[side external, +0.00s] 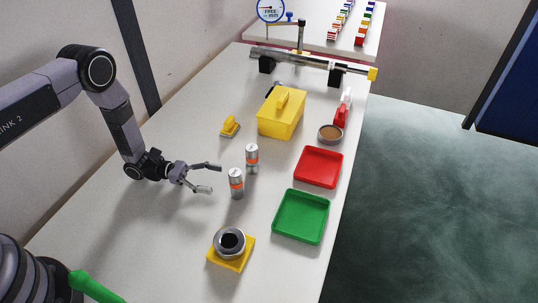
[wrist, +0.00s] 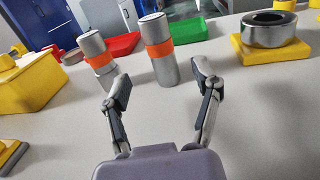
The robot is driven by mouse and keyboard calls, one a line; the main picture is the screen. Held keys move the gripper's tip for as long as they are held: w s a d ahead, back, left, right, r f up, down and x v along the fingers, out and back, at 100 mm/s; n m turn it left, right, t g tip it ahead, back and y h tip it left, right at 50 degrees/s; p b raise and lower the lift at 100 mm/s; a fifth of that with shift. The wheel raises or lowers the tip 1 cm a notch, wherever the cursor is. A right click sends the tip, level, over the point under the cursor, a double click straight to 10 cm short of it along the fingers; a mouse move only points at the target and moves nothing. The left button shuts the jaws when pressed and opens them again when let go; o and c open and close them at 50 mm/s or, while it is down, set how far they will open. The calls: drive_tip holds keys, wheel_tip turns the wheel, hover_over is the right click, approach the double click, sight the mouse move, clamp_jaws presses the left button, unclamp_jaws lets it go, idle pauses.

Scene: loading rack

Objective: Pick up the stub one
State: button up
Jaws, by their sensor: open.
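Two silver cylinders with orange bands stand upright on the white table. The nearer one (side external: 236,184) shows in the wrist view (wrist: 161,62), ahead of and between my fingertips. The farther one (side external: 252,159) shows at the left in the wrist view (wrist: 97,54), beyond my left finger. They look alike in size in the side view, so I cannot tell surely which is the stub one. My gripper (side external: 215,179) is open and empty, low over the table, just left of the nearer cylinder, touching neither as far as I can see.
A yellow block with a ring (side external: 217,252) stands at the front. A green tray (side external: 301,236) and a red tray (side external: 318,185) lie to the right. A yellow box (side external: 281,125) and a small yellow piece (side external: 230,127) are behind.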

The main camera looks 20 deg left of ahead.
sight(237, 183)
drive_tip(key=d, duration=0.4)
drive_tip(key=w+d, duration=0.1)
drive_tip(key=d, duration=0.1)
drive_tip(key=shift+d, duration=0.35)
clamp_jaws()
